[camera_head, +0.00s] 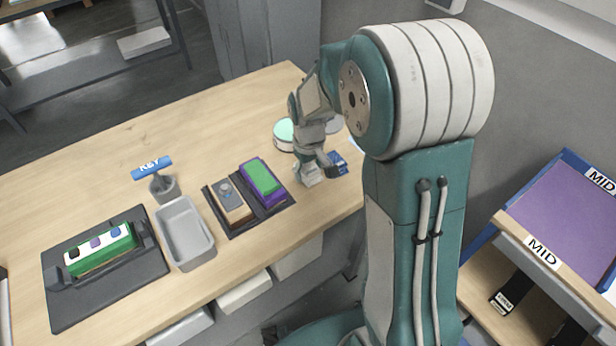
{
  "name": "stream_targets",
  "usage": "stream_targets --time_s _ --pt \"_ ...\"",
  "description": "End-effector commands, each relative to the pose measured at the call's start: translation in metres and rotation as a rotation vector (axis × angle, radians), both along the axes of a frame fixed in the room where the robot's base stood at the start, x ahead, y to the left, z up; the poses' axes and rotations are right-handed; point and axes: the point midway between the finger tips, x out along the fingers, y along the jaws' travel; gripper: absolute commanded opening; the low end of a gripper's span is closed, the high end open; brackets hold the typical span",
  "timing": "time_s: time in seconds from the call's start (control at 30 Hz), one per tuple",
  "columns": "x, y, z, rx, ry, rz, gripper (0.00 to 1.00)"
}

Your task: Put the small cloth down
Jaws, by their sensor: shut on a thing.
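My gripper (327,165) hangs low over the right part of the wooden table (110,190), beyond the green and purple blocks. It is shut on a small dark-blue thing (338,160), which looks like the small cloth. The cloth is small and partly covered by the fingers in this view. I cannot tell whether its underside touches the tabletop.
A black tray holds a brown block (228,203) and a green-topped purple block (263,179). A grey bin (186,233), a blue KEY tag (152,168) and a green-white device (101,248) stand left. A round pale-green-topped thing (284,133) is behind my gripper. Bare table lies at back left.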

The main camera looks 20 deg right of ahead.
Motion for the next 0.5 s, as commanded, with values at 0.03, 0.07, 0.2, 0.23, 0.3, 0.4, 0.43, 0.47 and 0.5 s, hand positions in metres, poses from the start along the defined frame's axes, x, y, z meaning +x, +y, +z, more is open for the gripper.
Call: stream_targets --time_s 0.03,0.07,0.2,0.23,0.3,0.4,0.43,0.47,0.5 --pt "0.003 0.001 -0.006 0.000 0.002 0.000 0.24" --pt "0.002 0.000 -0.011 0.000 0.003 0.000 0.24" --pt "0.002 0.000 -0.031 0.000 0.003 0.000 0.24" --pt "0.002 0.000 -0.033 0.000 0.001 0.000 0.24" --pt "0.002 0.000 -0.033 0.000 -0.001 0.000 0.24" --pt "0.002 0.000 -0.033 0.000 -0.001 0.000 0.24" --pt "0.002 0.000 -0.033 0.000 -0.001 0.000 0.24" --pt "0.002 0.000 -0.033 0.000 -0.001 0.000 0.24" --pt "0.002 0.000 -0.034 0.000 0.000 0.000 0.24"
